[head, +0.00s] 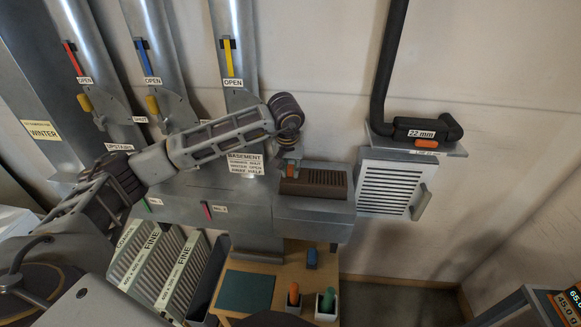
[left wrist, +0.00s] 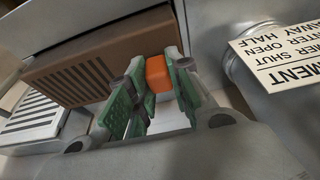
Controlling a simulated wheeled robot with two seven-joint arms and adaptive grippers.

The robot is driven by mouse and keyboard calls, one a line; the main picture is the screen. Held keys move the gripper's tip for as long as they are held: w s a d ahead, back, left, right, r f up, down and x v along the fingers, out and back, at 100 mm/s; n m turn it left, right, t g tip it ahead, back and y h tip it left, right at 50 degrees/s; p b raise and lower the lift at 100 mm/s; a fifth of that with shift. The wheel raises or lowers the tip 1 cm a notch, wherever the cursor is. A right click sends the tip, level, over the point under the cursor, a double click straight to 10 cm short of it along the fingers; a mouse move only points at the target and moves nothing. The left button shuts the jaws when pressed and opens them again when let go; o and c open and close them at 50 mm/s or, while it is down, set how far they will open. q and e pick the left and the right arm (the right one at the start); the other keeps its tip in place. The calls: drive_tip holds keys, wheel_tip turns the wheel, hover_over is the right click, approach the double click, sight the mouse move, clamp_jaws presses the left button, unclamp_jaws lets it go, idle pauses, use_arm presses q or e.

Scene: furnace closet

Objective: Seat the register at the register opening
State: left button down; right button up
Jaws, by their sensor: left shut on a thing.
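The register is a brown slotted box (head: 315,182) lying on the grey duct box in the head view. The left wrist view shows its slotted face and brown side (left wrist: 115,52), with an orange tab (left wrist: 158,73) at its near end. My left gripper (head: 291,163) is at the register's left end, its green-padded fingers (left wrist: 152,90) shut on the orange tab. The register opening does not show; I cannot tell whether the register is in it or just above the duct.
A white slotted unit (head: 391,187) hangs on the wall to the right, under a black pipe (head: 385,70). A "BASEMENT" label (head: 245,163) is on the duct behind my left arm. Below is a wooden shelf (head: 262,262) with small handled items. Labelled filters stand at lower left.

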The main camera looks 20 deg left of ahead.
sight(290, 175)
use_arm(q)
drive_tip(key=shift+f+b, duration=0.35)
drive_tip(key=shift+f, duration=0.05)
idle(1.1)
drive_tip(key=shift+f+b, duration=1.3)
drive_tip(key=shift+b, duration=0.05)
idle(0.6)
drive_tip(key=c, duration=1.2)
unclamp_jaws()
